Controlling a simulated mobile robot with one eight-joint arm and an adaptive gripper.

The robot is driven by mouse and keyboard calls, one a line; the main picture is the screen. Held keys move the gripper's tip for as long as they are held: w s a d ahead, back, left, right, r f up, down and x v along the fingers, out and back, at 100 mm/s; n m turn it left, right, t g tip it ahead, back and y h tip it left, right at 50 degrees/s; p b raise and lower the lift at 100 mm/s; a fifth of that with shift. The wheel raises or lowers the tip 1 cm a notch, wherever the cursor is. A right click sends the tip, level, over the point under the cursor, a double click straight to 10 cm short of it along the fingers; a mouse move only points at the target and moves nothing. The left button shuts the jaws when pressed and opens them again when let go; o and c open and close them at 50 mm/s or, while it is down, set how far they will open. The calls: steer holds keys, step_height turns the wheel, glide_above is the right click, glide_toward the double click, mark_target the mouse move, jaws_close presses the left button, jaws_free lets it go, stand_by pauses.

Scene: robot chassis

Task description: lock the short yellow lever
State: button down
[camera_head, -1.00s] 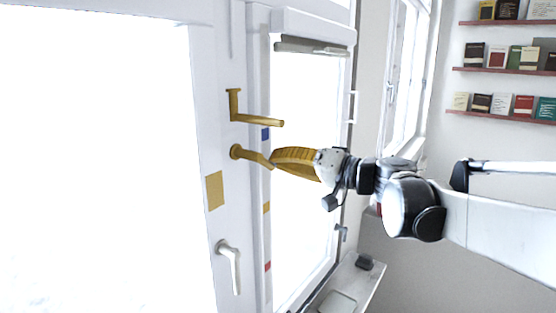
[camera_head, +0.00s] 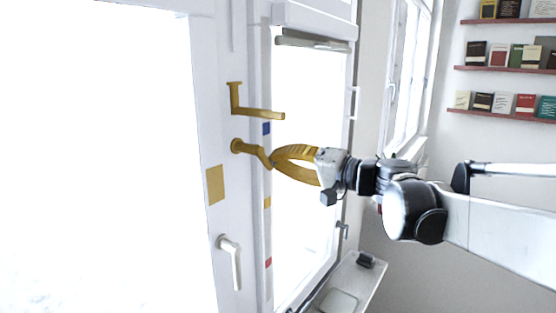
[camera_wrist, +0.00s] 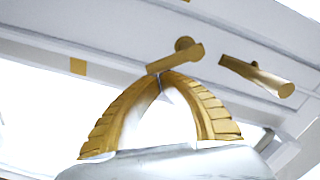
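The short yellow lever (camera_head: 252,151) has a round base on the white window frame. It slopes down to the right in the head view and also shows in the wrist view (camera_wrist: 175,57). My gripper (camera_head: 270,164) has yellow curved fingers, and its tips come together at the lever's free end. In the wrist view my gripper (camera_wrist: 165,74) has its tips meeting right at the lever's edge. They look shut against each other, touching or almost touching the lever. Whether any of the lever is pinched between them is hidden.
A longer yellow lever (camera_head: 260,113) is just above, close to my gripper; it also shows in the wrist view (camera_wrist: 257,77). A white window handle (camera_head: 230,262) is lower down. A shelf (camera_head: 352,285) juts out below. Bookshelves (camera_head: 505,70) are at the far right.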

steer(key=shift+s+a+f+m+b, duration=0.2)
steer(key=shift+f+m+b, duration=0.1)
steer(key=shift+m, duration=0.45)
steer(key=shift+s+a+f+m+b, duration=0.2)
steer(key=shift+f+m+b, duration=0.1)
steer(key=shift+m, duration=0.4)
steer(key=shift+s+a+f+m+b, duration=0.1)
steer(key=shift+s+f+m+b, duration=0.15)
steer(key=shift+m, duration=0.5)
steer(key=shift+s+a+f, duration=0.2)
steer(key=shift+a+f, duration=0.05)
stand_by(1.3)
steer(key=shift+w, duration=0.1)
stand_by(0.3)
